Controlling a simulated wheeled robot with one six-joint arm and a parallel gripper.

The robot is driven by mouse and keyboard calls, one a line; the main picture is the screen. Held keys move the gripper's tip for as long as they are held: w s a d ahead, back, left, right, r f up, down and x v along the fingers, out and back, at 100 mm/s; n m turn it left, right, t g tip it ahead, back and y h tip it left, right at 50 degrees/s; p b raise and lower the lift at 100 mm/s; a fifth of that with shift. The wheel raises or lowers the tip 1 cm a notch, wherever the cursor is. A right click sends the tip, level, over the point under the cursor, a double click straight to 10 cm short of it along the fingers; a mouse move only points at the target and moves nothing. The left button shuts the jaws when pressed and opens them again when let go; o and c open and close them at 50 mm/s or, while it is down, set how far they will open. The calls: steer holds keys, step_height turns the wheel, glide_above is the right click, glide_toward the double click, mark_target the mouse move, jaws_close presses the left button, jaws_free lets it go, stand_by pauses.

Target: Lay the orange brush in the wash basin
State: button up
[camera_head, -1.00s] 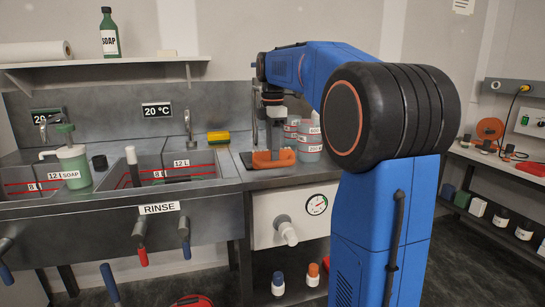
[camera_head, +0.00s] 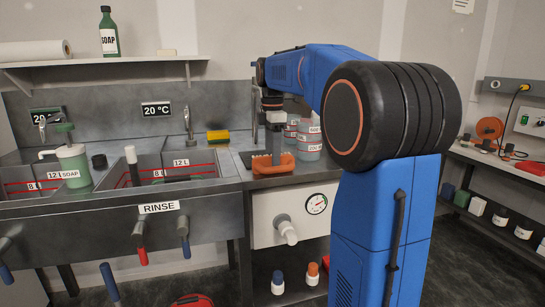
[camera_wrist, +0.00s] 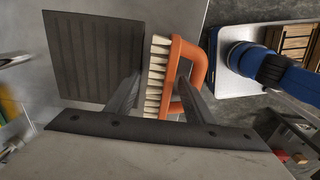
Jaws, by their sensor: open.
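The orange brush (camera_head: 284,164) lies on the steel counter just right of the sinks. In the wrist view its orange handle (camera_wrist: 196,62) and pale bristles (camera_wrist: 155,75) show between the fingers. My gripper (camera_head: 275,150) is over the brush, pointing down. In the wrist view my gripper (camera_wrist: 160,92) is open, one finger on the bristle side and one by the handle. I cannot tell whether either finger touches it. Two basins are left of the brush: the one marked RINSE (camera_head: 205,172), and another at the far left (camera_head: 25,175), cut off by the frame, its label not visible.
A dark ribbed mat (camera_wrist: 95,55) lies beside the brush. Stacked labelled tubs (camera_head: 310,140) stand close behind my gripper. A yellow sponge (camera_head: 218,136) sits on the back rim. A soap pump (camera_head: 73,163) and a tap (camera_head: 188,125) rise around the basins.

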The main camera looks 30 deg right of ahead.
step_height(320, 180, up, 12)
stand_by(0.5)
